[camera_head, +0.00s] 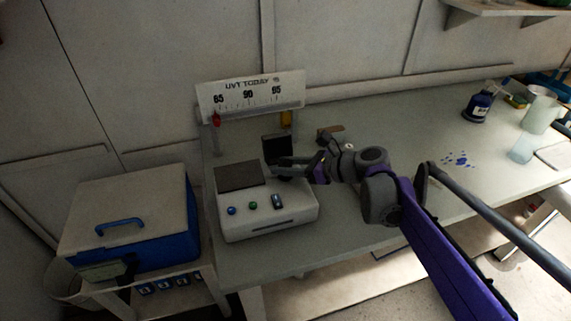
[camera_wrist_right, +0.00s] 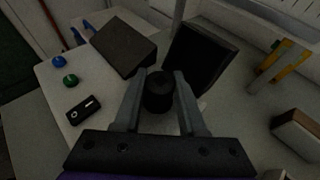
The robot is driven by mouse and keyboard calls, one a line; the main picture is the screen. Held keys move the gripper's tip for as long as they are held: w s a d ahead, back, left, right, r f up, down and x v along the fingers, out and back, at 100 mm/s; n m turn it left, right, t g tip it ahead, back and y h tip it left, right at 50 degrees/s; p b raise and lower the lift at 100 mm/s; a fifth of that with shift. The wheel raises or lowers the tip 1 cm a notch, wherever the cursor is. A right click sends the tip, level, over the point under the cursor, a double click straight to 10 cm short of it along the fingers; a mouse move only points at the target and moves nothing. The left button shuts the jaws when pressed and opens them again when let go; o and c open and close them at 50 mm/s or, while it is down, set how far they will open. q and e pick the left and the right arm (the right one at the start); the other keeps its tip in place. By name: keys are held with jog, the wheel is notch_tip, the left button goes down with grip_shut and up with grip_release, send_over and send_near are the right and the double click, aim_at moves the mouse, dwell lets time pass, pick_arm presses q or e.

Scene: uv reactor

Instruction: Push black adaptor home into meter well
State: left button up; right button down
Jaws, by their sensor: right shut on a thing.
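The meter (camera_head: 262,222) is a white box on the bench with a dark screen (camera_head: 240,176). In the right wrist view the meter (camera_wrist_right: 84,88) shows at the left. The black adaptor (camera_wrist_right: 158,95) is a short dark cylinder between the fingers of my right gripper (camera_wrist_right: 159,84), which is shut on it. In the head view my right gripper (camera_head: 281,169) is at the meter's back right corner, and the adaptor is hard to make out there. The well is hidden under the adaptor and fingers; I cannot tell how deep the adaptor sits. My left gripper is not in view.
A raised black flap (camera_head: 277,149) stands just behind the gripper. A scale board (camera_head: 250,94) with red and yellow markers stands behind the meter. A blue box with a pale lid (camera_head: 128,218) is at the left.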

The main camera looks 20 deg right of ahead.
jog(key=shift+f+b, duration=0.55)
jog(key=shift+f, duration=0.3)
jog(key=shift+c, duration=2)
grip_release()
